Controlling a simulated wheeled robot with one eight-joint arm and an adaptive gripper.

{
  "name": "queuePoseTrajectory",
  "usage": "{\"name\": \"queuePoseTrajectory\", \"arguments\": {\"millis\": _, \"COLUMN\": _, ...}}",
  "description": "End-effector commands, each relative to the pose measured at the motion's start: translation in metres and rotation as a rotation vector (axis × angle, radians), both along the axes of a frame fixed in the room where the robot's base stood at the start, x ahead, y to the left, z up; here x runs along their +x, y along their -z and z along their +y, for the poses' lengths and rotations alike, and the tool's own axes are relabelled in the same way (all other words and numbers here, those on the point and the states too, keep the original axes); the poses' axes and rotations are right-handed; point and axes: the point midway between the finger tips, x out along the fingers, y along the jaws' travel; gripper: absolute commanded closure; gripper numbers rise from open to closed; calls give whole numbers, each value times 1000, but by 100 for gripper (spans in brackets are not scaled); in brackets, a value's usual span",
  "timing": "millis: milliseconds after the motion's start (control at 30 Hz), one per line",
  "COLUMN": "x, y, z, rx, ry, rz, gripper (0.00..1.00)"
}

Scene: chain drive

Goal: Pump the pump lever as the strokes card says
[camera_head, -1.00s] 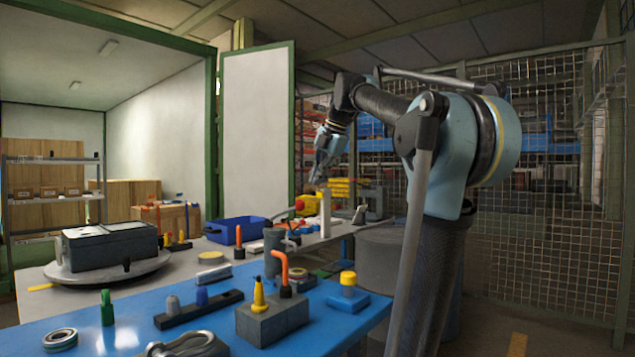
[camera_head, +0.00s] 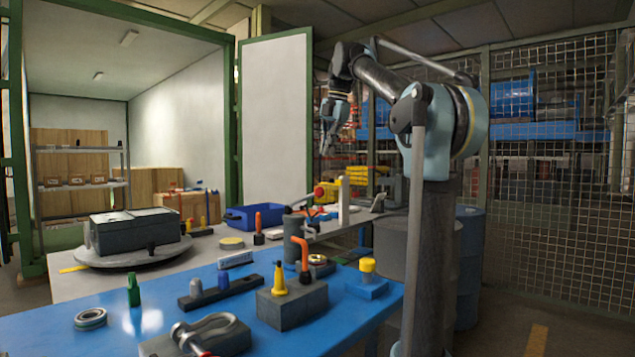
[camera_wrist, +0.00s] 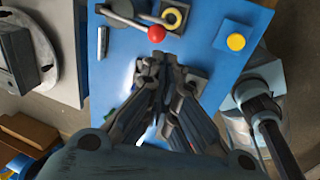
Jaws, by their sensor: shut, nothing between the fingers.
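The pump lever shows as a thin rod with a red ball knob (camera_wrist: 156,33) in the wrist view. In the head view the red knob (camera_head: 319,192) stands above the back of the blue table, by a dark upright cylinder (camera_head: 293,232). My gripper (camera_head: 326,150) hangs above the knob in the head view, with a gap in the picture. In the wrist view my gripper (camera_wrist: 160,62) is shut and empty, its fingertips just below the knob in the picture. I cannot make out a strokes card or any writing on one.
A blue bin (camera_head: 255,217) and a dark case (camera_head: 135,232) stand behind. Mesh fencing is right.

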Motion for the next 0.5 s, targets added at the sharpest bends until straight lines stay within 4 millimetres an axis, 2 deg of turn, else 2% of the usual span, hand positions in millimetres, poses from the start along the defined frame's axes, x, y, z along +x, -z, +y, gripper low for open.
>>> {"name": "queuePoseTrajectory", "arguments": {"millis": 233, "x": 18, "y": -22, "z": 20, "rx": -89, "ry": -2, "rz": 77, "gripper": 100}}
{"name": "queuePoseTrajectory", "arguments": {"millis": 500, "x": 27, "y": -34, "z": 33, "rx": -159, "ry": 8, "rz": 124, "gripper": 100}}
